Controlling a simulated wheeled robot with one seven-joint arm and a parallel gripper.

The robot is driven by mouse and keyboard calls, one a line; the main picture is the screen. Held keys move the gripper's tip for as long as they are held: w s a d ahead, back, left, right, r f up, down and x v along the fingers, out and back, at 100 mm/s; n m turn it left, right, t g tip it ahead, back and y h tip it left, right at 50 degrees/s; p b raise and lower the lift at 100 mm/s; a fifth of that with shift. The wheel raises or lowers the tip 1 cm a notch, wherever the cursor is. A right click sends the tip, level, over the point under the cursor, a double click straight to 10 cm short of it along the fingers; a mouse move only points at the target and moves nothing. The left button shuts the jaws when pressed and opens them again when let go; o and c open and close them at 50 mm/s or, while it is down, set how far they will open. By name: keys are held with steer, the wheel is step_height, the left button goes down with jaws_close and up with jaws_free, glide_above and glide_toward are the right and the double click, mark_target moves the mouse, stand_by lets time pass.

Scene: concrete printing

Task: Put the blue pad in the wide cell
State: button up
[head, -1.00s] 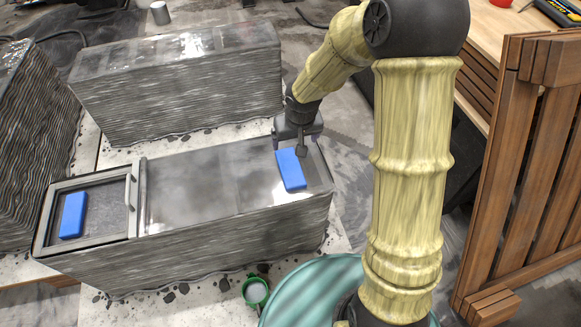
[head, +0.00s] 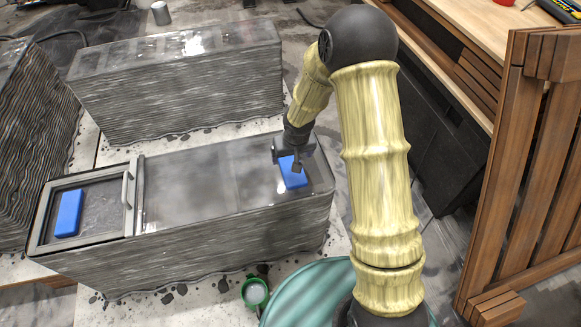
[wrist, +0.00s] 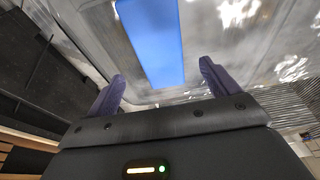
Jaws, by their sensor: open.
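A blue pad (head: 294,179) lies on the glossy top near the right end of the front grey layered block (head: 215,225). In the wrist view the pad (wrist: 152,35) lies ahead of and between my two purple fingers. My gripper (head: 291,163) is open over the pad's far end in the head view and hides part of it. In the wrist view my gripper (wrist: 161,70) shows nothing held. A second blue pad (head: 68,213) lies within a grey frame with a handle (head: 127,190) at the block's left end. Which part is the wide cell I cannot tell.
Another layered block (head: 180,95) stands behind, and one (head: 25,130) at the left. A green cup (head: 255,292) stands in front of the block. A slatted wooden panel (head: 530,160) stands at the right. The block's middle top is clear.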

mark_target(291, 162)
steer(key=shift+s+b+x, duration=0.15)
steer(key=shift+b+x, duration=0.1)
steer(key=shift+x, duration=1.05)
steer(key=shift+s+b+x, duration=0.1)
steer(key=shift+b+x, duration=0.15)
steer(key=shift+x, duration=1.05)
steer(key=c, duration=1.2)
step_height(291, 162, up, 10)
steer(key=shift+p, duration=1.15)
